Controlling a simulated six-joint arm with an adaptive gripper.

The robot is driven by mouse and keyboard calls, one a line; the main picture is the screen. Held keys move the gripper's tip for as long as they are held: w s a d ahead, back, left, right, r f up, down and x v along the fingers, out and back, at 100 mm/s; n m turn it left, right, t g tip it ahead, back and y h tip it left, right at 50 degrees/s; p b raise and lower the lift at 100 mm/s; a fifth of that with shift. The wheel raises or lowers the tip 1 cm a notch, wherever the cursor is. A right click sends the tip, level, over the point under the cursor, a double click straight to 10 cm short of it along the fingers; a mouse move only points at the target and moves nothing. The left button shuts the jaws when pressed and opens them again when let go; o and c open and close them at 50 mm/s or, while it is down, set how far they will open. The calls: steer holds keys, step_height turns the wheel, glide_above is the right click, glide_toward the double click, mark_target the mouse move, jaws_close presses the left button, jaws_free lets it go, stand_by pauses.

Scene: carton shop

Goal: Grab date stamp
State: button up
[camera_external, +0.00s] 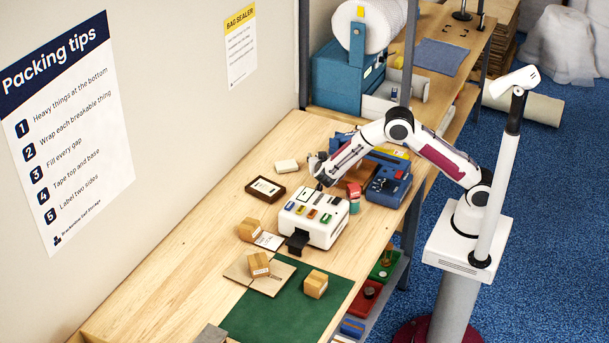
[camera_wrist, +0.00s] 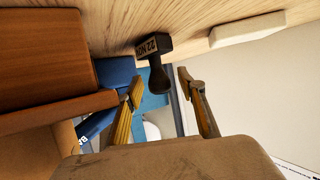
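The date stamp (camera_wrist: 152,46) is black, with a block marked "22 NOV" and a rounded handle. In the wrist view it is at the upper middle, on the light wooden bench top. My gripper (camera_wrist: 160,83) is open, its two fingers apart and nothing held. The stamp's handle shows in the gap between the fingertips; I cannot tell whether it is between them in depth. In the external view my gripper (camera_external: 318,168) is low over the bench, behind the white machine with coloured keys (camera_external: 314,217). I cannot make out the stamp there.
An off-white block (camera_external: 286,166) and a dark-framed tray (camera_external: 265,189) lie left of my gripper. A blue device (camera_external: 388,186) is to the right. Brown surfaces (camera_wrist: 45,70) fill the left of the wrist view. Small cartons (camera_external: 259,264) stand toward the front; the bench's left side is clear.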

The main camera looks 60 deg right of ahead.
stand_by(0.4)
jaws_close()
steer(key=shift+r, duration=5.05)
